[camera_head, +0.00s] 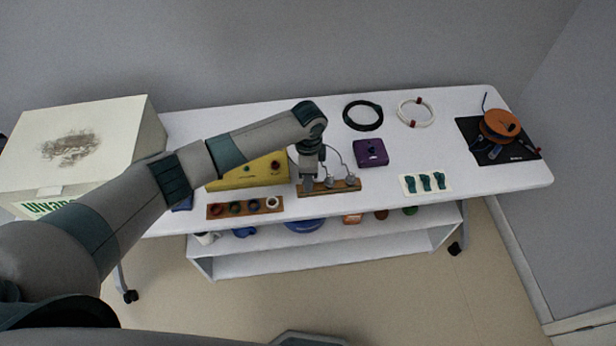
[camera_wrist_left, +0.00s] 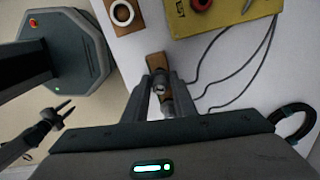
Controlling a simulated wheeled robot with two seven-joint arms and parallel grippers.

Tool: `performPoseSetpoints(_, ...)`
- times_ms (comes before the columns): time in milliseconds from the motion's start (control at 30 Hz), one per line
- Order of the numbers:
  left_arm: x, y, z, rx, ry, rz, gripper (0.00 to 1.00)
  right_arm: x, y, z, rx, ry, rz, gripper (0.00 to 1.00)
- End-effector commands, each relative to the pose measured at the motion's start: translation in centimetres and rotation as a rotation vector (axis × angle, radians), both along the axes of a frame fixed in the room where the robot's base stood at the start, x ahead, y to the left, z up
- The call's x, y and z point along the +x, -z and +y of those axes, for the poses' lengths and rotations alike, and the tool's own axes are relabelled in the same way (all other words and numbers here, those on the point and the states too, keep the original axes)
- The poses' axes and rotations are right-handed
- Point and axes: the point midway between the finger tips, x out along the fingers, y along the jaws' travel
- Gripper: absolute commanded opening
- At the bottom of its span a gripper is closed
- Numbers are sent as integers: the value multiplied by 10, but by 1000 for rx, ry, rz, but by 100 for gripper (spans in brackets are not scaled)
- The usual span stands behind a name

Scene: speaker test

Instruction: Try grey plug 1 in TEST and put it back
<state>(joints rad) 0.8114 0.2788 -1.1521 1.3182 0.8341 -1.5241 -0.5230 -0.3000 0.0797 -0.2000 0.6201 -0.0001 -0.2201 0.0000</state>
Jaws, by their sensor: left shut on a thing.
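My left gripper (camera_head: 308,184) points down at the left end of the wooden plug rack (camera_head: 320,191). In the left wrist view its fingers (camera_wrist_left: 168,92) are shut on a grey plug (camera_wrist_left: 160,84), largely hidden between them; its number cannot be read. The plug is at the rack, but I cannot tell whether it is seated. Other grey plugs (camera_head: 350,180) stand to the right on the rack. The yellow TEST box (camera_head: 240,178) is just left of the gripper, partly behind my arm. My right gripper (camera_wrist_left: 68,106) shows small in the wrist view, prongs apart.
Thin cables (camera_wrist_left: 240,65) loop beside the rack. A board with rings (camera_head: 245,207) lies to the left. A purple box (camera_head: 370,152), coiled cables (camera_head: 362,115) and a card with green pieces (camera_head: 427,183) lie to the right. An orange reel (camera_head: 498,124) is far right.

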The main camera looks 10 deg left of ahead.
Motion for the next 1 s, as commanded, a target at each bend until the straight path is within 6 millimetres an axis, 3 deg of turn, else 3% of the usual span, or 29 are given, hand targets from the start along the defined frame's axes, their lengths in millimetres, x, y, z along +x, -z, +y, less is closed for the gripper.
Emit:
performPoseSetpoints(567,0,10,0,1,0,1,0,0,5,0,0,0,0,31)
performPoseSetpoints(600,0,10,0,1,0,1,27,0,5,0,0,0,0,31)
performPoseSetpoints(700,0,9,0,1,0,1,46,0,5,0,0,0,0,31)
performPoseSetpoints(1000,0,8,0,0,0,0,46,0,4,0,0,0,0,31)
